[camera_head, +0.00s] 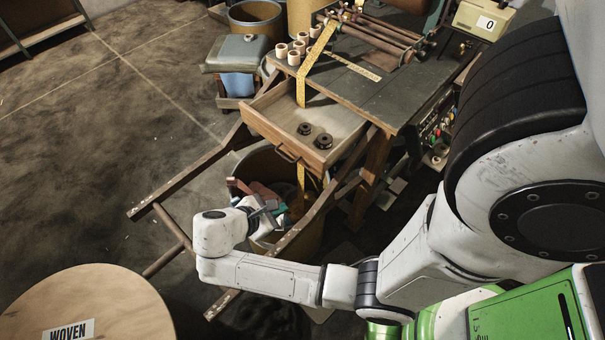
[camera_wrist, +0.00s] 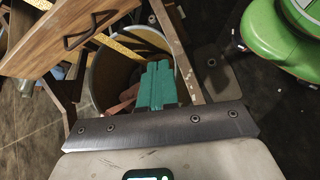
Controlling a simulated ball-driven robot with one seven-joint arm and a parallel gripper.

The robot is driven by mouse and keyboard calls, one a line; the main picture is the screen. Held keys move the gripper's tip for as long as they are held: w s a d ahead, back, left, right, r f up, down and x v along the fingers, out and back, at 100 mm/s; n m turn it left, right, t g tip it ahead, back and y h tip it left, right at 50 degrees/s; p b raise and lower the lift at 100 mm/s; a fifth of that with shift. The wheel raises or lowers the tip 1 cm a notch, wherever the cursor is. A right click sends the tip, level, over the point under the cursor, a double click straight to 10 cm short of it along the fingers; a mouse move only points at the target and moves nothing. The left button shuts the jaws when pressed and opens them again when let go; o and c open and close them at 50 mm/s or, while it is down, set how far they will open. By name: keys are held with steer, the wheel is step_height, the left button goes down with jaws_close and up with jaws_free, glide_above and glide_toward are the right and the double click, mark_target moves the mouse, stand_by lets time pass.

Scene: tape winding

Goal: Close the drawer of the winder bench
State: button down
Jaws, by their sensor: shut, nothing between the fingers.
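The wooden drawer (camera_head: 268,110) of the winder bench (camera_head: 385,90) is pulled out toward me, with two dark spools (camera_head: 314,135) lying in it. Its front carries a dark handle (camera_head: 287,155). In the wrist view the drawer front (camera_wrist: 55,45) and its handle (camera_wrist: 90,30) show at the upper left. My gripper (camera_head: 275,212) is in front of and below the drawer front, over a bin, apart from the handle. In the wrist view my gripper's teal fingers (camera_wrist: 157,75) are together and empty, pointing toward the bin.
A round bin (camera_head: 311,225) with coloured scraps stands below the drawer. Yellow measuring tape (camera_head: 300,82) hangs from the bench past the drawer. Wooden rails (camera_head: 185,180) extend on both sides, joined by a crossbar. A round wooden top marked WOVEN (camera_head: 110,295) is at lower left.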

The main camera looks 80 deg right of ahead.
steer(key=w+d+n+g+h+b, duration=0.2)
steer(key=w+d+n+h, duration=0.1)
steer(key=p, duration=0.2)
glide_toward(312, 164)
steer(key=shift+n+h, duration=0.3)
steer(key=x, duration=0.6)
steer(key=shift+d+f, duration=0.1)
steer(key=shift+f, duration=0.4)
steer(key=shift+s+d, duration=0.1)
steer(key=shift+s, duration=0.05)
steer(key=s+d, duration=0.4)
steer(key=d, duration=0.2)
steer(key=s+d+b, duration=0.1)
steer(key=s+d, duration=0.3)
steer(key=d, duration=0.2)
steer(key=s+d, duration=0.3)
steer(key=d, duration=0.4)
steer(key=shift+s+d+b, duration=0.1)
steer(key=shift+s+b, duration=0.3)
steer(key=shift+s+d, duration=0.15)
steer(key=shift+d, duration=0.15)
steer(key=shift+s+r, duration=0.1)
